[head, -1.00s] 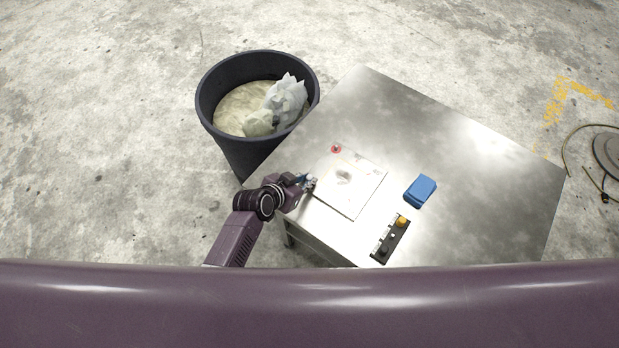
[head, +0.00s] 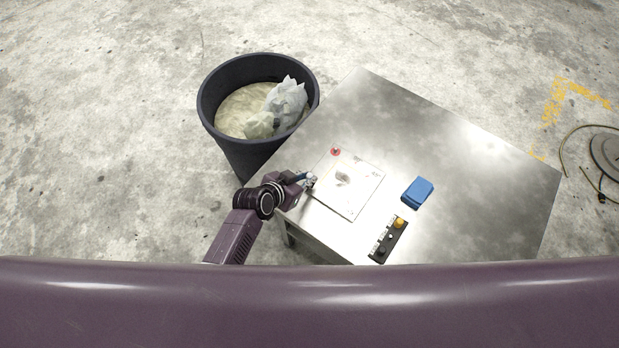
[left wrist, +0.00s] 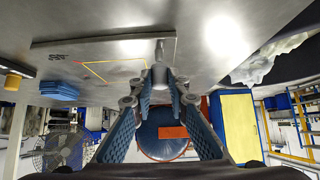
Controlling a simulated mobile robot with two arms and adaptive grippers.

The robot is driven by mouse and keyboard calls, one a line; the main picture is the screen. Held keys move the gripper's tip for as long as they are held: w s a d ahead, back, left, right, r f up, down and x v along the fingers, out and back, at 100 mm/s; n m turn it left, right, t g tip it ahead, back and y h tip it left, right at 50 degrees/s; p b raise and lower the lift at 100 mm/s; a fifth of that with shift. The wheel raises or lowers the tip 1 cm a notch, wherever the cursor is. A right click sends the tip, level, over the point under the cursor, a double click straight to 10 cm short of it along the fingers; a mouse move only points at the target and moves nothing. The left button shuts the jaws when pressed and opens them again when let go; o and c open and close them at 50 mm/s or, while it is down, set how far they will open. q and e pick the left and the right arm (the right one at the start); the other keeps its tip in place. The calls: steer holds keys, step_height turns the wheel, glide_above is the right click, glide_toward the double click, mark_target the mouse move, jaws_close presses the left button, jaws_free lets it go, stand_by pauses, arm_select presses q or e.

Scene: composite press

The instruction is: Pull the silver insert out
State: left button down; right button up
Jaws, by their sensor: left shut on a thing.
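A flat pale plate (head: 362,196) lies on the metal table, with a dark smudge in its middle and a red round piece (head: 336,152) at its far corner. My left gripper (head: 309,183) is low at the plate's left edge. In the left wrist view the plate (left wrist: 110,52) shows near the top, and a small silver piece, which looks like the silver insert (left wrist: 159,48), sticks out at its edge. My left gripper (left wrist: 160,78) is shut on it at the fingertips. The fingers partly hide how far the insert sits in the plate. My right gripper is not in view.
A blue block (head: 418,191) and a black control box (head: 390,240) with a yellow button stand right of the plate. A dark bin (head: 243,150) with pale bags stands beyond the table's left edge. The table's right part (head: 490,190) is clear.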

arm_select(q)
steer(key=shift+r+p, duration=1.25)
steer(key=shift+r, duration=0.25)
